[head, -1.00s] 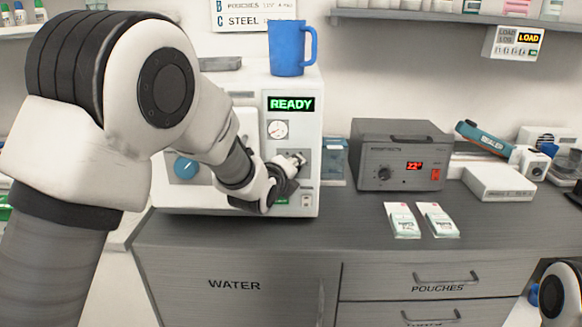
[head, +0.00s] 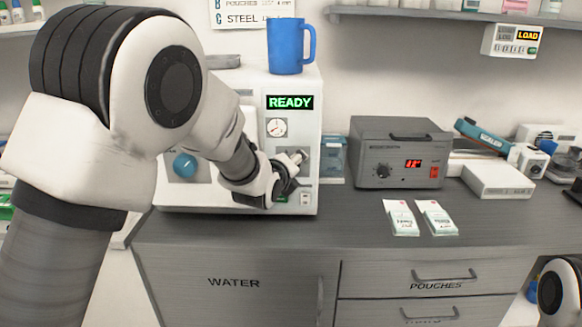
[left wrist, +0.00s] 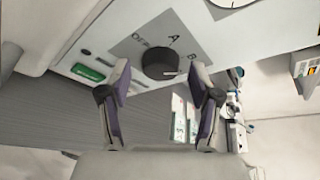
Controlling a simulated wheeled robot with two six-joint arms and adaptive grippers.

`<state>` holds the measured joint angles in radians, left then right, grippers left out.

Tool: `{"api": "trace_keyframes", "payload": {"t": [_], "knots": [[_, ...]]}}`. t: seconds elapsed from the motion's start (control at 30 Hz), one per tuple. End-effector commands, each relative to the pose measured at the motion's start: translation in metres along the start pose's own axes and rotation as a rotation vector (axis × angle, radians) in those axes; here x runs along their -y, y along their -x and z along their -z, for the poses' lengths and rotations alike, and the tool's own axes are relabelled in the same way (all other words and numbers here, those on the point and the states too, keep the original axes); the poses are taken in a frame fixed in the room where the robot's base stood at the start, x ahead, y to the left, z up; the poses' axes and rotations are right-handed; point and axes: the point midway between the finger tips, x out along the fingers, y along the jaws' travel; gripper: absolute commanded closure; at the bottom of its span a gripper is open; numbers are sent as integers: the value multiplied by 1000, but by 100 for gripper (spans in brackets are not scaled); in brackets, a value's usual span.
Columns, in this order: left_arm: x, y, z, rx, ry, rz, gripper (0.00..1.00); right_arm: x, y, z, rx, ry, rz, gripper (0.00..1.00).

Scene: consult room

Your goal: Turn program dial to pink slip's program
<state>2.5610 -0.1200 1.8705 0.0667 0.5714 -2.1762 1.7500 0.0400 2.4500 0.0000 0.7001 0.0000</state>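The program dial (left wrist: 160,62) is a black round knob with a white pointer mark on a grey plate, with letters A and B beside it. Its mark points to the right in the left wrist view. In the head view the plate (head: 284,158) is on the white sterilizer's front, under the green READY display (head: 290,102). My left gripper (left wrist: 160,82) is open, its fingers apart on either side of the dial. In the head view the left gripper (head: 294,168) partly hides the dial. My right gripper is out of view. I cannot make out a pink slip for certain.
A wall sign (head: 252,14) lists letters with POUCHES and STEEL. A blue mug (head: 286,46) stands on the sterilizer. A grey box (head: 398,150) with a red readout and two white packets (head: 402,217) are on the counter to the right.

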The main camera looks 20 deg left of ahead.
Motion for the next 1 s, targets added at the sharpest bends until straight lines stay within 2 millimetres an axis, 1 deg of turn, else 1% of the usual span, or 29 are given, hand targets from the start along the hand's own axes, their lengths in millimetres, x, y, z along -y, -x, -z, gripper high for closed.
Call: {"api": "trace_keyframes", "payload": {"t": [0.17, 0.27, 0.37, 0.6, 0.7, 0.8, 1.0], "knots": [[1, 1, 0, 1, 0, 1, 37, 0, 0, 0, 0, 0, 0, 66], [2, 9, -1, 2, 0, 2, 37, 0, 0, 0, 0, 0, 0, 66], [1, 28, -1, 2, 0, 1, 37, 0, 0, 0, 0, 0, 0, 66], [1, 90, -1, 2, -1, 2, 37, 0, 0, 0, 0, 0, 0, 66], [1, 108, 0, 1, -1, 1, 37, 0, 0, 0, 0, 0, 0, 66], [0, 118, 0, 0, -1, 0, 37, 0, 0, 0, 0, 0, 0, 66], [0, 120, 0, 0, 0, 0, 37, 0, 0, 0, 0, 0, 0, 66]]}}
